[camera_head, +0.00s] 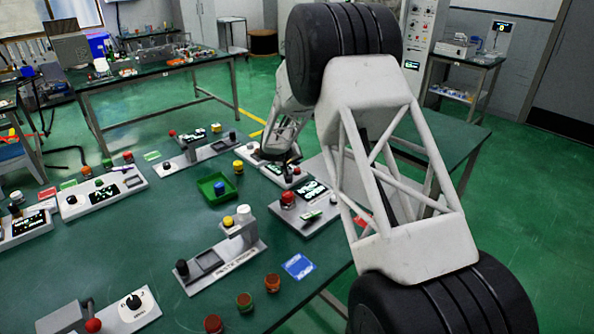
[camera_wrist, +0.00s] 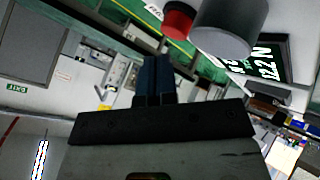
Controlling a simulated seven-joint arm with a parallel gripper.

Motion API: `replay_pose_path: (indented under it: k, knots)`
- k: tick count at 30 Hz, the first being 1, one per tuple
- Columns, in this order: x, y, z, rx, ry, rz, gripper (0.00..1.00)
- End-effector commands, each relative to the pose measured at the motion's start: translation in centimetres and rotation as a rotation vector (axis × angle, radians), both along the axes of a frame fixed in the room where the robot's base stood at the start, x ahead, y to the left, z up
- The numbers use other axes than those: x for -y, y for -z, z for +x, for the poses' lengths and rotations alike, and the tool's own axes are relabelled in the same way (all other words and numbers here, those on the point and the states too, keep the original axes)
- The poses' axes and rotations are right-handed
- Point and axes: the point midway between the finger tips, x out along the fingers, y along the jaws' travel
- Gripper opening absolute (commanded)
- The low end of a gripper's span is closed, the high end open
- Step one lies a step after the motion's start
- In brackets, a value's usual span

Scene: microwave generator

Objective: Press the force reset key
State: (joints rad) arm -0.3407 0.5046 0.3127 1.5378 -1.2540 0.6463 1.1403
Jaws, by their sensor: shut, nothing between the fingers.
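In the wrist view, my gripper (camera_wrist: 155,62) has its two dark blue fingers together and empty. A red button (camera_wrist: 178,18) is beyond the fingertips, slightly right. A grey cylinder (camera_wrist: 230,28) stands beside it, and a lit display with white digits (camera_wrist: 272,58) is further right. A white label (camera_wrist: 153,10) lies near the red button, its text unreadable. In the head view, my gripper's end is partly hidden by my arm, over a light panel (camera_head: 283,176) with a small display. I cannot tell which part is the force reset key, or whether the fingers touch anything.
The green table (camera_head: 200,215) holds several panels. A console with a red button (camera_head: 288,198) and displays is near my arm. A panel with a white cylinder (camera_head: 243,214) stands in front of it. A green tray (camera_head: 216,188) and a blue card (camera_head: 298,266) lie nearby.

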Motion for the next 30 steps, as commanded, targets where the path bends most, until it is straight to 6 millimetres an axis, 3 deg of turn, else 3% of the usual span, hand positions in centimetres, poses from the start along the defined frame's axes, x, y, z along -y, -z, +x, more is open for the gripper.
replay_pose_path:
  k: [30]
  knots:
    - [0.04,0.86,0.01,0.0,0.0,0.0,0.0]
